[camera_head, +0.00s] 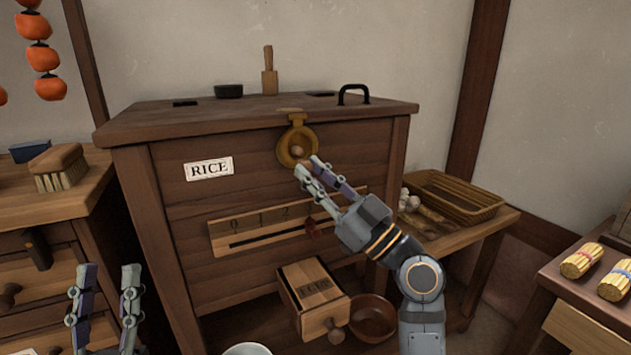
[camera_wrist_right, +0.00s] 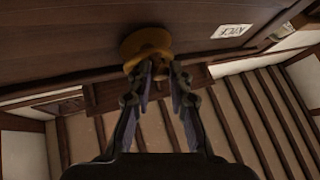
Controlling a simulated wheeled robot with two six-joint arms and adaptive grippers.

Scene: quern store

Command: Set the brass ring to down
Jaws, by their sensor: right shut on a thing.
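The brass ring (camera_head: 282,152) hangs on the front of the dark wooden rice chest, below a brass plate at the lid's edge. My right gripper (camera_head: 308,167) is shut on the ring's lower right part. In the right wrist view the brass ring (camera_wrist_right: 143,43) lies at the fingertips of the right gripper (camera_wrist_right: 161,72), which partly hide its lower edge. My left gripper (camera_head: 105,285) is open and empty at the lower left, away from the ring.
The chest (camera_head: 230,120) carries a RICE label (camera_head: 209,168) and a numbered slider strip (camera_head: 235,236). A small drawer (camera_head: 314,292) sticks out below, beside a brown bowl (camera_head: 373,318). A side shelf holds a basket (camera_head: 455,195). A brush (camera_head: 58,167) lies on the left bench.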

